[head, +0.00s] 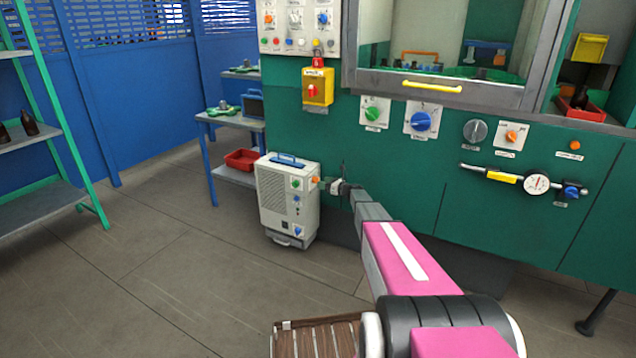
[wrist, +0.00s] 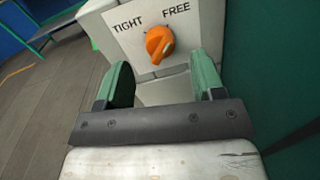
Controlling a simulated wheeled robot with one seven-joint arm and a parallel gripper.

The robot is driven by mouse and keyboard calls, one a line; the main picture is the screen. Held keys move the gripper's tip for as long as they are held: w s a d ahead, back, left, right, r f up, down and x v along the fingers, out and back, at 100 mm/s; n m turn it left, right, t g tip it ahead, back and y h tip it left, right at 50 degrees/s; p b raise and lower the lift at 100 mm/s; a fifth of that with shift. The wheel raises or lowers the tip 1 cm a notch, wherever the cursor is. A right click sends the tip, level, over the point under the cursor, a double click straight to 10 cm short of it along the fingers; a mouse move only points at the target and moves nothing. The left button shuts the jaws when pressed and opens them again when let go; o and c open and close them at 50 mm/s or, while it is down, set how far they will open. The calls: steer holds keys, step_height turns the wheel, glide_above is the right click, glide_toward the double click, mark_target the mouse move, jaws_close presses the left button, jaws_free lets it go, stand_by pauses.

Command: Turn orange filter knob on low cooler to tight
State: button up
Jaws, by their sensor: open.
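The low cooler (head: 285,205) is a pale grey box on the floor beside the green machine. Its orange filter knob (head: 315,179) sticks out from its right side. In the wrist view the knob (wrist: 159,43) sits on a white plate (wrist: 190,38), with TIGHT printed to its upper left and FREE to its upper right. I cannot tell for sure which word the knob points at. My gripper (wrist: 160,64) is open, its two green fingers on either side below the knob, apparently short of it and not touching. In the head view my gripper (head: 338,187) is small, just right of the cooler.
The green machine panel (head: 400,170) stands close on the right, with several other knobs and a gauge (head: 536,183). A blue side table (head: 230,120) with a red tray (head: 243,160) stands behind the cooler. The floor (head: 150,260) at left is clear.

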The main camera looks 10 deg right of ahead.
mark_target(316, 180)
steer(key=shift+x, duration=1.95)
steer(key=c, duration=0.9)
steer(key=shift+n, duration=0.4)
steer(key=n, duration=0.3)
steer(key=shift+n, duration=0.4)
steer(key=n, duration=0.4)
steer(key=shift+f+n+y, duration=0.1)
steer(key=shift+n+y, duration=0.2)
steer(key=shift+n, duration=0.1)
steer(key=n, duration=0.4)
steer(key=shift+n+y, duration=0.3)
steer(key=n, duration=0.4)
steer(key=shift+g, duration=0.3)
steer(key=shift+f+n, duration=0.1)
steer(key=shift+n, duration=0.4)
